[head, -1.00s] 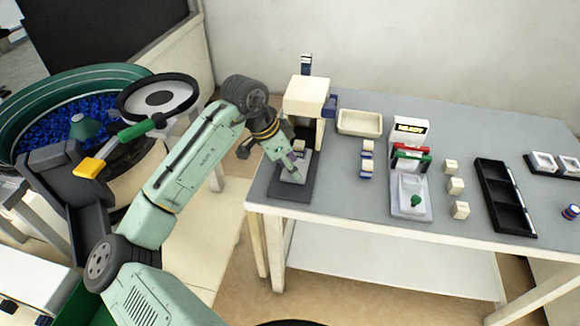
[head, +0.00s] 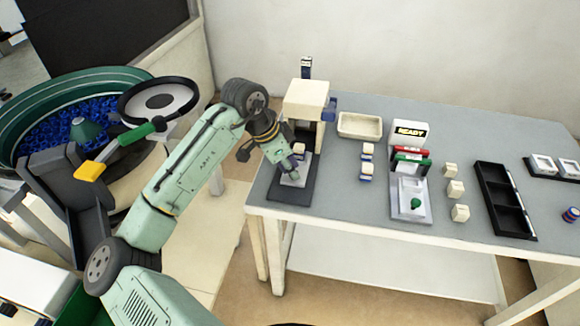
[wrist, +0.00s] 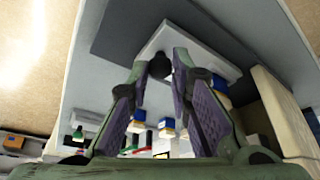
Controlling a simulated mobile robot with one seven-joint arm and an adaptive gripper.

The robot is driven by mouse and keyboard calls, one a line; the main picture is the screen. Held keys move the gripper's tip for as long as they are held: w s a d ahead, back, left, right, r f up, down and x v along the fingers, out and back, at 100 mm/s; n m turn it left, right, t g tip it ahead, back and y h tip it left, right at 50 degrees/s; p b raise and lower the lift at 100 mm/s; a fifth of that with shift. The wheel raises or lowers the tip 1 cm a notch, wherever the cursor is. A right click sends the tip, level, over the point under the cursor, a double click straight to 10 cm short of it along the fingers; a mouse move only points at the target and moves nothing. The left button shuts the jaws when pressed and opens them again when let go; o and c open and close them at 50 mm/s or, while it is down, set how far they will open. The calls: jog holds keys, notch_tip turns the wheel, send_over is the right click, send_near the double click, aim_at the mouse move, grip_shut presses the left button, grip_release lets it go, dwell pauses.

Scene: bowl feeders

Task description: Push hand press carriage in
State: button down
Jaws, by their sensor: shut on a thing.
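The hand press (head: 304,98) stands at the left of the table, with a cream head over a dark base plate (head: 290,192). Its light grey carriage (head: 303,179) lies on the base, partly under the press head. A small cream block (head: 299,148) shows on the carriage's back part. My gripper (head: 295,173) is at the carriage's front end. In the wrist view, my gripper (wrist: 162,68) has its fingers on both sides of the carriage's dark round knob (wrist: 160,66), shut on it. The fingers hide part of the carriage.
A cream tray (head: 360,125) stands right of the press. Small blue-and-cream blocks (head: 367,165) lie before it. Further right are a second fixture with a green knob (head: 415,203), loose cream blocks (head: 455,188) and a black tray (head: 506,200). A bowl feeder (head: 70,110) stands at the left.

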aim_at(296, 149)
jog(key=w, duration=0.3)
jog(key=w+d+p, duration=0.1)
jog(key=w, duration=0.2)
jog(key=shift+w+d, duration=0.1)
jog(key=shift+d, duration=0.05)
jog(key=shift+w+r, duration=0.1)
jog(key=shift+w, duration=0.3)
jog(key=c, duration=1.5)
grip_release()
jog(key=shift+w, duration=0.1)
jog(key=shift+o, duration=0.3)
jog(key=v, duration=0.7)
jog(key=shift+r, duration=0.15)
